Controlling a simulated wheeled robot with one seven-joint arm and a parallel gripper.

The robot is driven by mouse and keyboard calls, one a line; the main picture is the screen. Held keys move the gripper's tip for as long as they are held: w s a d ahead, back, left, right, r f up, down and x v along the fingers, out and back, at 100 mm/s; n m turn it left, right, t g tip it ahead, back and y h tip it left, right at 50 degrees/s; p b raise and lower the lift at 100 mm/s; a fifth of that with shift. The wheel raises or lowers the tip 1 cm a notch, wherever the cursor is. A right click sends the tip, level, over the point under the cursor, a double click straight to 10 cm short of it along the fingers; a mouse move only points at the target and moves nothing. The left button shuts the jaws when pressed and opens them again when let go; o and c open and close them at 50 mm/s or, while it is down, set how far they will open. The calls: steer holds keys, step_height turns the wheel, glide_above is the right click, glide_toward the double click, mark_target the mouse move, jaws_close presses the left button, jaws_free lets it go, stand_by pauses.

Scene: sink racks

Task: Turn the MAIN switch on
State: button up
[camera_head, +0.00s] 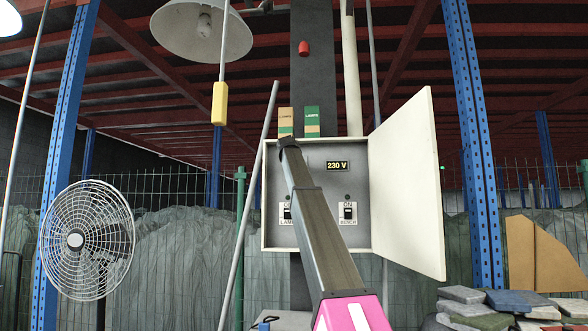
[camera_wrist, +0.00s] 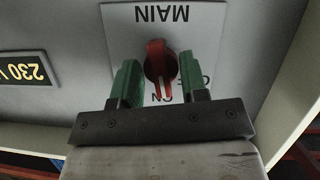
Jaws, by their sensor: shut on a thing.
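The MAIN switch (camera_wrist: 160,62) is a red rotary knob on a pale plate (camera_wrist: 195,22) in the wrist view, where the lettering appears upside down. The knob's handle lies nearly upright in the picture, its lower end by the ON mark; the OFF mark is to the right, partly covered by a finger. My gripper (camera_wrist: 158,82) has its green fingers on both sides of the knob, shut on it. In the head view my arm reaches into the upper left of the open switch box (camera_head: 283,246) and hides the MAIN switch.
The box door (camera_head: 405,180) stands open to the right. Lower in the box are the LAMP switch (camera_head: 287,211) and the BENCH switch (camera_head: 348,211), below a lit 230 V display (camera_head: 337,166). Two cartons (camera_head: 312,120) stand on top. A yellow pendant (camera_head: 219,103) hangs left, near a leaning pole (camera_head: 247,205).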

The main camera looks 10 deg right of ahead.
steer(key=shift+m+y, duration=0.4)
steer(key=shift+m, duration=0.2)
stand_by(0.3)
steer(key=o, duration=0.9)
steer(key=shift+s, duration=0.1)
steer(key=v, duration=1)
steer(key=shift+s, duration=0.4)
